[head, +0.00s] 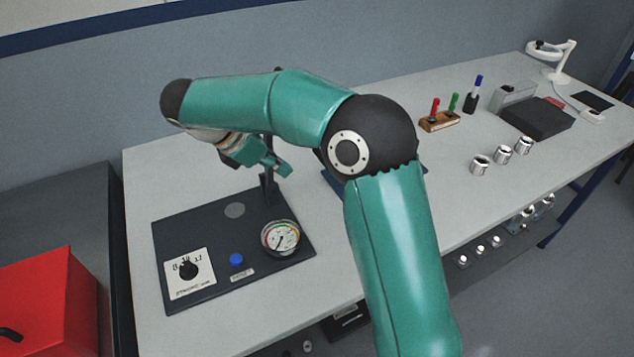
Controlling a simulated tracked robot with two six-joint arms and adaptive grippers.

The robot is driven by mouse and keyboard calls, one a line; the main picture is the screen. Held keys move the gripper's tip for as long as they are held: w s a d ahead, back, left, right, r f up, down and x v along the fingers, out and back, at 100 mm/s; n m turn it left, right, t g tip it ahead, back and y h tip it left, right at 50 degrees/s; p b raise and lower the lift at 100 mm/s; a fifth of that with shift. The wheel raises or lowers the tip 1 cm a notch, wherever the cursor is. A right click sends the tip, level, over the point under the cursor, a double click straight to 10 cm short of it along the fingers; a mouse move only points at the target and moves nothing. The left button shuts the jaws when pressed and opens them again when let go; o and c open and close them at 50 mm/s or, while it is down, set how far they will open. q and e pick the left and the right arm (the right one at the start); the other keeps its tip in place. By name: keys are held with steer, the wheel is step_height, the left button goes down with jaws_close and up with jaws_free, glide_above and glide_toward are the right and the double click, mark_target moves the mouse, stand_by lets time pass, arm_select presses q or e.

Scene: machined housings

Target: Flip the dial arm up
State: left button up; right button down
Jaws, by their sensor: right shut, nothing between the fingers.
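A round dial gauge (280,238) with a white face and coloured rim sits low at the right front of a dark base plate (205,222) on the bench. A dark upright post (268,190) stands behind the gauge, near the plate's back right. How the gauge's arm joins the post is hard to make out. My right gripper (284,168) is shut and empty. It is in front of the post's upper part in the picture, above and behind the gauge; I cannot tell whether it touches the post. My left gripper is out of view.
The plate also carries a black knob (188,269) on a white label, a blue button (236,259) and a grey disc (235,210). My right arm hides the bench's middle. Metal cylinders (502,154), a marker holder (439,122) and a dark box (537,116) stand right. A red box (45,300) is left.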

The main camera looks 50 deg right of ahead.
steer(key=shift+f, duration=0.1)
stand_by(0.3)
steer(key=x, duration=1)
steer(key=shift+d, duration=0.25)
steer(key=shift+s+d+r+p, duration=0.1)
steer(key=shift+d+r, duration=0.2)
steer(key=shift+r, duration=0.25)
steer(key=shift+s+d+r+p, duration=0.15)
steer(key=shift+d+r, duration=0.1)
steer(key=shift+r, duration=0.35)
steer(key=shift+s+d+r+p, duration=0.1)
steer(key=shift+d+r, duration=0.2)
steer(key=shift+r, duration=0.25)
steer(key=r+p, duration=0.3)
steer(key=shift+s+d+r, duration=0.15)
steer(key=shift+d+r, duration=0.15)
steer(key=shift+d, duration=0.05)
